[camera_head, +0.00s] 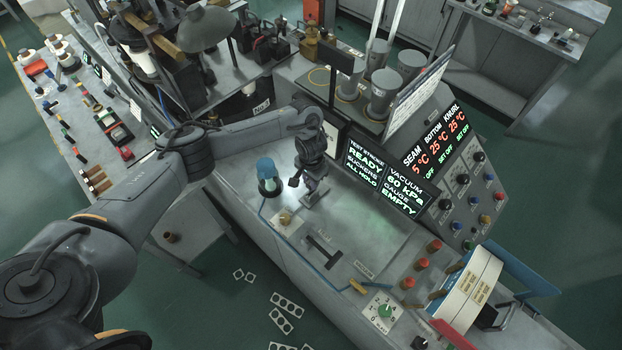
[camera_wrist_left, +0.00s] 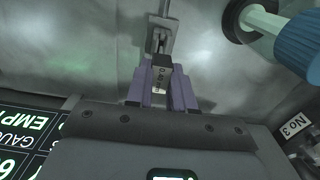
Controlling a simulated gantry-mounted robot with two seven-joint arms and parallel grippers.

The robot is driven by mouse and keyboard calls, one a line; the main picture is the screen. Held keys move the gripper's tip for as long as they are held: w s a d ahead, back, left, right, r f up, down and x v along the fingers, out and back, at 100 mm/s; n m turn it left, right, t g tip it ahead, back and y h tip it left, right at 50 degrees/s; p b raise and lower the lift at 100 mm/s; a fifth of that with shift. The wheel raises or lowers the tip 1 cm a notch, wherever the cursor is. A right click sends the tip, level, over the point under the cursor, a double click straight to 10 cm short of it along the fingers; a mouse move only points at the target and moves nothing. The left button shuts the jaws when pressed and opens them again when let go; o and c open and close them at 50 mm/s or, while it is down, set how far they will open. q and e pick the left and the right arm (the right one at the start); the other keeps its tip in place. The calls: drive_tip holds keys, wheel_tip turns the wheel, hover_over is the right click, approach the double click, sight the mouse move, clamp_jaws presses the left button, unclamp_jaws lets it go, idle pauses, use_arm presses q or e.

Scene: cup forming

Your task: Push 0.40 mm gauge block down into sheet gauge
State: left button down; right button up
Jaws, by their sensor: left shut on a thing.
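My left gripper (camera_head: 309,196) reaches down over the grey bench top in the head view. In the left wrist view its purple fingers (camera_wrist_left: 162,96) are shut on a small metal gauge block (camera_wrist_left: 161,77) with dark marks on its face. The sheet gauge (camera_wrist_left: 160,28), a slim grey metal piece with a slot, lies just past the fingertips. The block's far end is at the gauge's near end; I cannot tell whether it is inside the slot. In the head view the gripper hides the block and most of the gauge. My right gripper is not in view.
A blue-topped fixture (camera_head: 266,171) stands close left of the gripper. A display (camera_head: 387,182) reading "GAUGE EMPTY" stands to the right. A dark T-shaped piece (camera_head: 324,251) lies nearer the front. Knobs and red buttons line the right side.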

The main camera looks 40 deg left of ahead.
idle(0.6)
use_arm(q)
drive_tip(key=shift+p, duration=0.45)
idle(0.4)
drive_tip(key=shift+p, duration=0.4)
idle(0.3)
drive_tip(key=shift+f, duration=0.4)
idle(0.4)
drive_tip(key=shift+f+b, duration=0.75)
drive_tip(key=shift+f, duration=0.2)
drive_tip(key=shift+f+b, duration=0.55)
drive_tip(key=shift+f, duration=0.35)
drive_tip(key=c, duration=0.9)
unclamp_jaws()
drive_tip(key=shift+r, duration=0.1)
